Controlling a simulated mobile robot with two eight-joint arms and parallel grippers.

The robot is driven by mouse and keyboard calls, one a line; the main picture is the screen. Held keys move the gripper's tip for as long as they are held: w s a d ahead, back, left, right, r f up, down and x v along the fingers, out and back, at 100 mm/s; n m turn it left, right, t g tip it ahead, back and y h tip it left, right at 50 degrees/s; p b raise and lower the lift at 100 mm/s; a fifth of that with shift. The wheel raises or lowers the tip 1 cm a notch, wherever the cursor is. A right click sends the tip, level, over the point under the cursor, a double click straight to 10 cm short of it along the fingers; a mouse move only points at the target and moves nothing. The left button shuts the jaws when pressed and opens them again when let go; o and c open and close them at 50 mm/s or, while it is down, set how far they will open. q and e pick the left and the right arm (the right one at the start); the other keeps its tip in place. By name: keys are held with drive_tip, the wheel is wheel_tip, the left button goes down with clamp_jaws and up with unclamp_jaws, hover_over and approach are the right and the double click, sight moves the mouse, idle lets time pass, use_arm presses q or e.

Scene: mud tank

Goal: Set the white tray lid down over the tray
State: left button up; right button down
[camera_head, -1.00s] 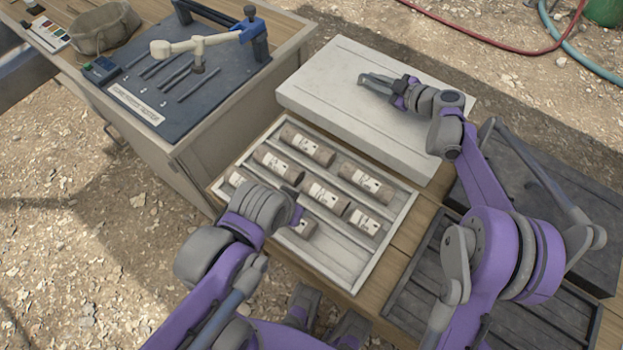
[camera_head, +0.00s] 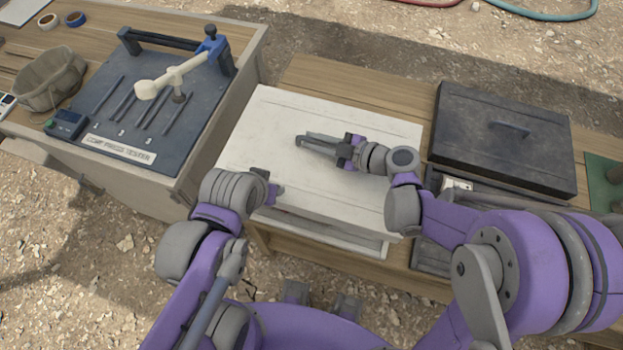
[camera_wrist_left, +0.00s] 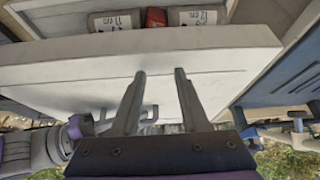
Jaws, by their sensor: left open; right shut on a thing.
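The white tray lid (camera_head: 260,130) is over the tray in the head view and hides most of it. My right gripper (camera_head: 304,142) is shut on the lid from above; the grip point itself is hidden. The tray (camera_head: 335,238) shows only as a strip of rim below the lid's near edge. In the left wrist view the lid (camera_wrist_left: 60,60) appears apart from the tray, where labelled cores (camera_wrist_left: 115,20) show past its edge. My left gripper (camera_wrist_left: 160,72) is open and empty, its two fingers close to the lid; contact cannot be told.
A dark box with a handled lid (camera_head: 500,140) stands to the right on the table. The tester board (camera_head: 150,110) is on a separate bench at left, near a cloth bag (camera_head: 50,78). Bare wood (camera_head: 340,85) shows behind the lid.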

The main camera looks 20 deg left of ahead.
sight(314, 159)
use_arm(q)
drive_tip(key=shift+a+r, duration=0.1)
use_arm(e)
drive_tip(key=shift+s, duration=0.4)
drive_tip(key=f+b, duration=0.2)
drive_tip(key=f, duration=0.1)
drive_tip(key=f+b, duration=0.2)
drive_tip(key=f, duration=0.1)
drive_tip(key=shift+s+d+f, duration=0.1)
drive_tip(key=shift+s+f, duration=0.1)
use_arm(q)
wheel_tip(314, 159, down, 8)
drive_tip(key=s+b, duration=0.2)
drive_tip(key=shift+r, duration=0.25)
use_arm(e)
drive_tip(key=shift+f, duration=1.7)
drive_tip(key=shift+w, duration=0.1)
drive_tip(key=shift+f+b, duration=0.45)
drive_tip(key=shift+b, duration=0.1)
drive_tip(key=c, duration=0.8)
unclamp_jaws()
drive_tip(key=shift+c, duration=0.2)
use_arm(q)
drive_tip(key=shift+f, duration=0.45)
